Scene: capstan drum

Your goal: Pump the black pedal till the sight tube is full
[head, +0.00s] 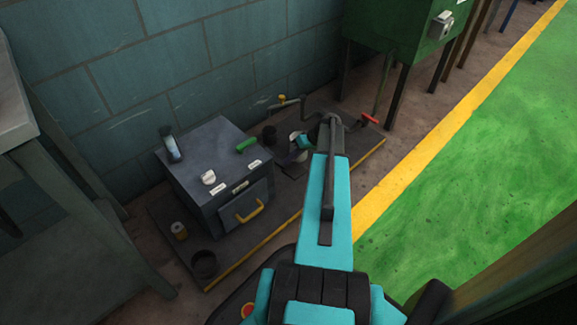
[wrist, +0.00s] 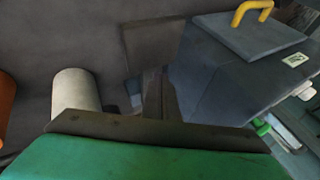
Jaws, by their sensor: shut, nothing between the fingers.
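A dark flat plate on a narrow stem, which looks like the black pedal (wrist: 150,45), stands low beside the grey box in the wrist view. In the head view a dark plate low beside my gripper looks like the same pedal (head: 292,170). My gripper (head: 301,146) is shut and empty, just above and behind that plate; I cannot tell whether they touch. My arm hides part of this area. No sight tube shows clearly. A small upright cylinder (head: 171,146), dark above and pale blue below, stands on the box; I cannot tell whether it is the tube.
The grey box (head: 190,183) has a yellow handle (head: 249,211), a green lever (head: 247,145) and a white knob (head: 208,177). A tan can (head: 179,231) and a black cup (head: 204,264) stand in front. A crank and red handle (head: 370,119) lie behind. Green floor at right is clear.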

